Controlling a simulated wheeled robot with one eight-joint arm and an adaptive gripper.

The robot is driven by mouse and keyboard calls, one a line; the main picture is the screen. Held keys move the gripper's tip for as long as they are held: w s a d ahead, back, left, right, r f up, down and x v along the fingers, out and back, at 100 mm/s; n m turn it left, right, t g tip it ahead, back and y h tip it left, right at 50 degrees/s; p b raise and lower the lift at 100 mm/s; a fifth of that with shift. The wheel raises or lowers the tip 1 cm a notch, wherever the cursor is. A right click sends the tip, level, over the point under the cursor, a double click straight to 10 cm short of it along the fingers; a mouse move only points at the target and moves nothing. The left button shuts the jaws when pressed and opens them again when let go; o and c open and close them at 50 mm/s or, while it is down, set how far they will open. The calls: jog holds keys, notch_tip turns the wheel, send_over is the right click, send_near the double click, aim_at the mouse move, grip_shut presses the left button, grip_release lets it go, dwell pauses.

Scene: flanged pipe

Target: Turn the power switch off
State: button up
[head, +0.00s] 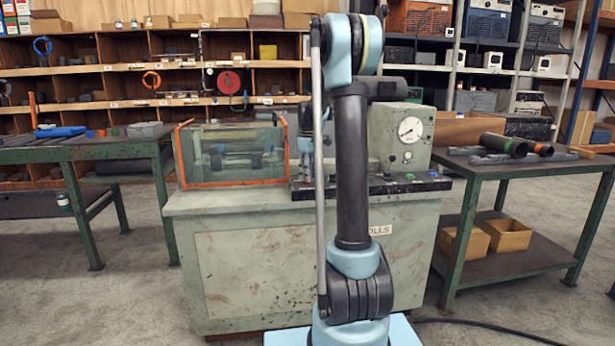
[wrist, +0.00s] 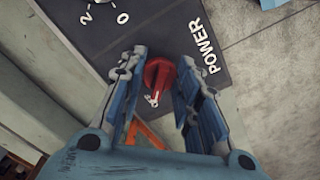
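The power switch (wrist: 160,74) is a red rotary knob on a dark panel (wrist: 130,22) in the wrist view. White POWER lettering stands to its right, and small white lettering that looks like OFF is just below it. My gripper (wrist: 161,66) is open, with one blue finger on each side of the knob. Gaps show between the knob and both fingers, and no contact is visible. In the head view my arm stands in front of the test bench, and I cannot make out the gripper or the switch there.
The grey-green bench (head: 265,265) carries a clear orange-edged tank (head: 235,155) and a gauge box (head: 408,140). Work tables (head: 485,167) flank it, the right one holding pipes (head: 503,145). Markings 2 and 0 show on the panel. Open floor lies left; a cable (head: 480,325) lies front right.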

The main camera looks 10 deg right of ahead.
notch_tip(320, 180, up, 12)
dwell(0.7)
jog(key=shift+f, duration=0.1)
jog(key=s+f+m, duration=0.1)
jog(key=s+m, duration=0.2)
jog(key=s, duration=1.2)
jog(key=s+f+m+t, duration=0.1)
jog(key=s+f+m, duration=0.2)
jog(key=s+f, duration=0.8)
jog(key=s+f+m+t, duration=0.1)
jog(key=s+f+m, duration=0.2)
jog(key=s+f, duration=0.7)
jog(key=s, duration=0.7)
jog(key=shift+s+a+f, duration=0.3)
jog(key=shift+s+f, duration=0.05)
jog(key=shift+s, duration=0.05)
